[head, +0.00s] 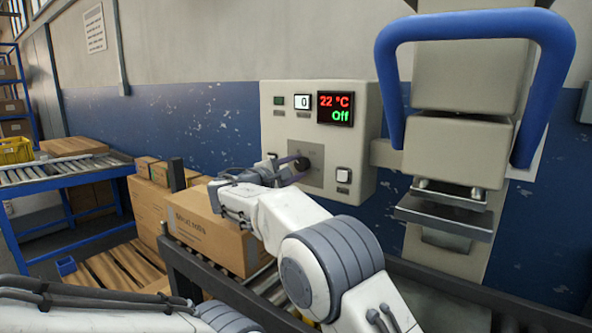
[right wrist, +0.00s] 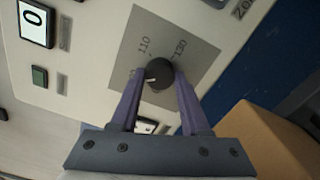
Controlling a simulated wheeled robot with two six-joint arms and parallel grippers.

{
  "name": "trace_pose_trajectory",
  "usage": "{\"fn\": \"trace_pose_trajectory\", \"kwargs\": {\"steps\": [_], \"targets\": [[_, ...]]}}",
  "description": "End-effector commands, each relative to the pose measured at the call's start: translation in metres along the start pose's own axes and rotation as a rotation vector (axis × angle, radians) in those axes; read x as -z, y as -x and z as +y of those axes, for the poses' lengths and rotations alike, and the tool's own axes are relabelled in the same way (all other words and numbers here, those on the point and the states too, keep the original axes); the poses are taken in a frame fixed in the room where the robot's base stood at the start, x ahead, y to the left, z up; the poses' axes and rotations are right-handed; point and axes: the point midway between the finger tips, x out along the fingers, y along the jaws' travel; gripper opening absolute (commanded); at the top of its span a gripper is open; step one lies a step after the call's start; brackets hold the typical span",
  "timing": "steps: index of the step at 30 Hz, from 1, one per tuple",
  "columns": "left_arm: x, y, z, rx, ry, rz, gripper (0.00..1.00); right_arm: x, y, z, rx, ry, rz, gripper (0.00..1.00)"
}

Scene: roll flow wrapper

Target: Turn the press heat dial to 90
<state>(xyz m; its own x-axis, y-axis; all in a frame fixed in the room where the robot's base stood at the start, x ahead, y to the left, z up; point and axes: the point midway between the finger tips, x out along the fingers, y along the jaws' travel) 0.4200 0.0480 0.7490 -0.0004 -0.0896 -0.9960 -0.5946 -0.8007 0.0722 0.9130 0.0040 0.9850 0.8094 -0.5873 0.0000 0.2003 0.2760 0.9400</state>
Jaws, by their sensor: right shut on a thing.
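The press heat dial (right wrist: 158,75) is a round black knob with a white mark, on a grey plate (right wrist: 195,58) of the control panel. In the right wrist view its mark points to the lower left; 110 and 130 are readable on the plate, and other numbers are partly hidden by a finger. My right gripper (right wrist: 157,84) is shut on the dial, one finger on each side. In the head view my right gripper (head: 293,168) reaches the panel's plate (head: 311,152). The red and green display (head: 335,108) reads 22 °C and Off. My left gripper is out of view.
The control panel (head: 365,140) also carries a small display reading 0 (head: 303,102) and a white button (head: 343,174). The press with its blue handle (head: 390,75) stands at right. A cardboard box (head: 205,228) lies on the conveyor below my right arm.

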Motion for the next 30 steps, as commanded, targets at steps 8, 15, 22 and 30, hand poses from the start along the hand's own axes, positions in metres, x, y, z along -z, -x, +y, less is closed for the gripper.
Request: {"fn": "trace_pose_trajectory", "kwargs": {"steps": [8, 15, 22, 30], "targets": [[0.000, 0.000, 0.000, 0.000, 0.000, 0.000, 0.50, 0.000, 0.000, 0.000, 0.001, 0.000, -0.001, 0.69], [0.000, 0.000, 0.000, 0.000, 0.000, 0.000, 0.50, 0.000, 0.000, 0.000, 0.001, 0.001, -0.001, 0.76], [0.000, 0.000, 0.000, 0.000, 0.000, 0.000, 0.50, 0.001, 0.012, 0.000, 0.000, 0.002, 0.001, 0.76], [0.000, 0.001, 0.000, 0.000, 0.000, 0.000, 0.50, 0.001, 0.064, 0.001, 0.000, 0.001, 0.003, 0.76]]}}
